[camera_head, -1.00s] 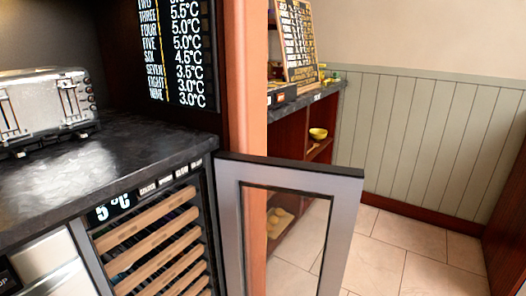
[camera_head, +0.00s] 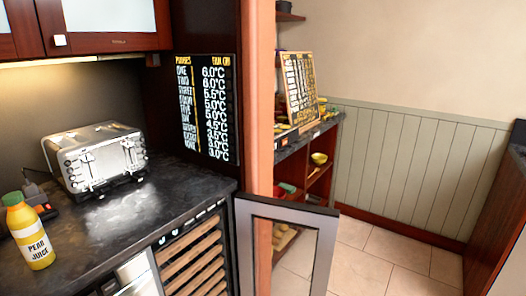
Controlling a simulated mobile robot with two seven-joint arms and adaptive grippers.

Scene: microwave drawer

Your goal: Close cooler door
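The cooler door (camera_head: 243,245) is a grey-framed glass door at the bottom centre. It stands open, swung out to the right of the cooler, and its lower part is cut off by the picture edge. The cooler (camera_head: 190,262) is built in under the dark counter, with several wooden shelf fronts showing in its opening. Neither of my grippers is in view, so nothing is seen touching the door.
A dark counter (camera_head: 165,195) holds a toaster (camera_head: 97,160) and a pear juice bottle (camera_head: 30,235). An orange-brown post (camera_head: 261,110) rises behind the door. Tiled floor (camera_head: 370,255) lies clear to the right, and a wooden unit (camera_head: 500,215) stands at the far right.

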